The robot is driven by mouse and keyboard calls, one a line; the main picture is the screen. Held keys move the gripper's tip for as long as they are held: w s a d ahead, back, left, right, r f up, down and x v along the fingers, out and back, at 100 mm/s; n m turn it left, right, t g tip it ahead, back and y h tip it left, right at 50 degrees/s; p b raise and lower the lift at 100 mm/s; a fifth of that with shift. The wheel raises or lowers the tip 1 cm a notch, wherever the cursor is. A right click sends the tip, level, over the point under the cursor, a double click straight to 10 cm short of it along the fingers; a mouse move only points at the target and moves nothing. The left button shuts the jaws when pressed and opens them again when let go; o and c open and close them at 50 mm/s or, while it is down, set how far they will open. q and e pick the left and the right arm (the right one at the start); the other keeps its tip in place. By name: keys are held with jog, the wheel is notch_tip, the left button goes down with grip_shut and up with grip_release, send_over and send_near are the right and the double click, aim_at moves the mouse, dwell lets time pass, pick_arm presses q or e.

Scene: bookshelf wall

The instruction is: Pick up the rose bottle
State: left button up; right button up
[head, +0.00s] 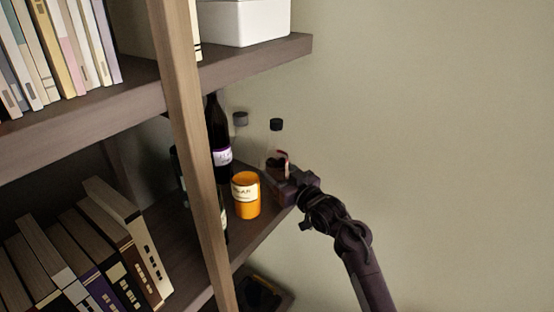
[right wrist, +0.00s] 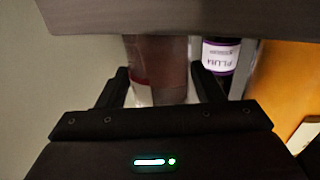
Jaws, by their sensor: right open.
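The rose bottle (head: 277,150) appears to be the clear bottle with a black cap at the right end of the middle shelf. Its lower part is partly hidden by my right gripper (head: 281,172). In the right wrist view, a pinkish bottle (right wrist: 158,62) with a pale label stands between the two open fingers of my right gripper (right wrist: 164,84), with a gap visible on the left side. Its top is cut off by the shelf board above. I cannot read its label. My left gripper is in neither view.
The orange jar (head: 246,196) stands close on the left, with the dark plum bottle (head: 220,150) behind it. A grey-capped bottle (head: 240,122) is farther back. The upper shelf (head: 250,58) overhangs. A wooden post (head: 190,150) stands left. Right of the shelf is open room before the wall.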

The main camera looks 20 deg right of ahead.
aim_at(273, 166)
jog(key=x, duration=0.2)
jog(key=shift+w+a+p, duration=0.1)
jog(key=shift+w+p, duration=0.25)
jog(key=shift+w+a, duration=0.15)
jog(key=shift+w, duration=0.25)
jog(key=shift+s, duration=0.1)
jog(key=c, duration=0.9)
jog(key=shift+c, duration=0.2)
jog(key=shift+r, duration=0.15)
